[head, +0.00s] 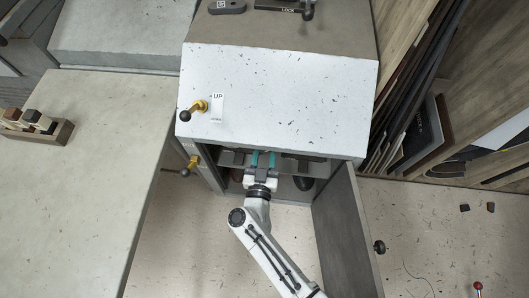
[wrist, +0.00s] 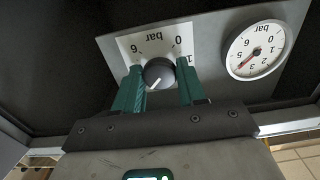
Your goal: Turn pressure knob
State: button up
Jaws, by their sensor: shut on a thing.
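The pressure knob (wrist: 158,74) is a dark round knob with a white pointer line, on a white scale plate (wrist: 183,33) marked "bar" with 0, 1 and 6. My gripper (wrist: 163,90) has green fingers on either side of the knob and is shut on it in the wrist view. In the head view my gripper (head: 263,160) reaches into the open cabinet under the machine; the knob is hidden there.
The cabinet door (head: 343,235) stands open to the right of my arm. A yellow lever (head: 194,162) with a dark knob is on the left side. A grey worktop (head: 80,180) fills the left. Dark panels (head: 425,90) lean at the right.

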jog(key=shift+m, duration=0.3)
jog(key=m, duration=0.8)
jog(key=shift+f+m, duration=0.1)
jog(key=shift+m, duration=0.2)
jog(key=m+b, duration=0.1)
jog(key=m, duration=0.3)
jog(key=shift+m+b, duration=0.8)
jog(key=shift+m, duration=1.4)
jog(key=o, duration=1)
jog(key=shift+o, duration=0.2)
jog(key=s+p, duration=0.1)
jog(key=s, duration=1)
jog(key=shift+a, duration=0.15)
